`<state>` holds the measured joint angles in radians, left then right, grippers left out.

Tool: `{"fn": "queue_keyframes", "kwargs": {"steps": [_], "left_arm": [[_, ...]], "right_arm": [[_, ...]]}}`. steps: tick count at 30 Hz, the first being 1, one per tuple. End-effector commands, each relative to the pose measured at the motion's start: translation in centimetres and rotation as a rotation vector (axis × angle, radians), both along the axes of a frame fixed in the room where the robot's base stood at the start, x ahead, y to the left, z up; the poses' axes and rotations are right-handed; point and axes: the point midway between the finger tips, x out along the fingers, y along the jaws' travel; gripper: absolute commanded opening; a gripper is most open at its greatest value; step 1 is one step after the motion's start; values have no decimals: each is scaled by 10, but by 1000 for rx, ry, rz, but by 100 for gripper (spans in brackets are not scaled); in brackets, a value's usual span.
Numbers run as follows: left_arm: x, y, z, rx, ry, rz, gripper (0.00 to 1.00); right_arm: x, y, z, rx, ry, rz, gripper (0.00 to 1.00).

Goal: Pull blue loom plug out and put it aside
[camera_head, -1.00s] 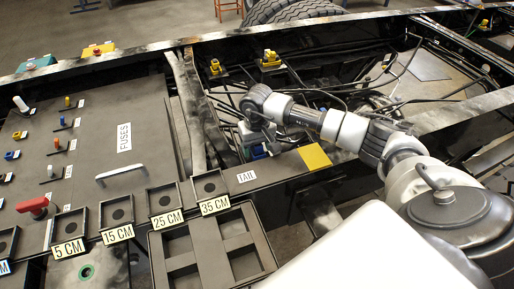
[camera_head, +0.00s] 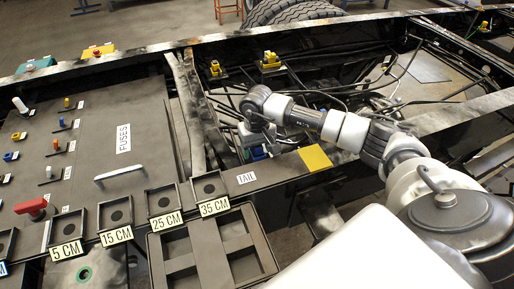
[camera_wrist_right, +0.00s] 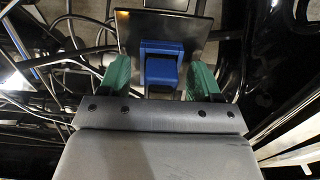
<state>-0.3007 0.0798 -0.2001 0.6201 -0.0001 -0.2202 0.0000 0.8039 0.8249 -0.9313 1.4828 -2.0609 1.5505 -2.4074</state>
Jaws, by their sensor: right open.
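The blue loom plug (camera_wrist_right: 160,66) sits in front of a dark plate in the right wrist view. My right gripper (camera_wrist_right: 160,84) is open, with one green finger on each side of the plug. A gap shows between the plug and each finger, so the fingers do not grip it. In the head view the blue plug (camera_head: 258,153) shows in part below my right gripper (camera_head: 254,146), inside the chassis frame by the TAIL label. The gripper itself mostly hides the plug there. My left gripper is in neither view.
A yellow pad (camera_head: 315,158) lies on the frame rail right of the plug. Cables and hoses (camera_wrist_right: 55,60) run close by on the left of the gripper. A divided tray (camera_head: 185,246) and square holders marked in CM stand at the front.

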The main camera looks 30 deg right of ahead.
Motion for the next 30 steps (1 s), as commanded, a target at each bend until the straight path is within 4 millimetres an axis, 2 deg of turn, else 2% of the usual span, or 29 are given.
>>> {"fn": "queue_keyframes", "kwargs": {"steps": [18, 29, 30], "left_arm": [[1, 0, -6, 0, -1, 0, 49], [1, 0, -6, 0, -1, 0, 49], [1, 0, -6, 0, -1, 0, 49]], "right_arm": [[0, 0, 0, 0, -1, 0, 64], [0, 0, 0, 0, 0, 0, 9], [0, 0, 0, 0, 0, 0, 47]]}}
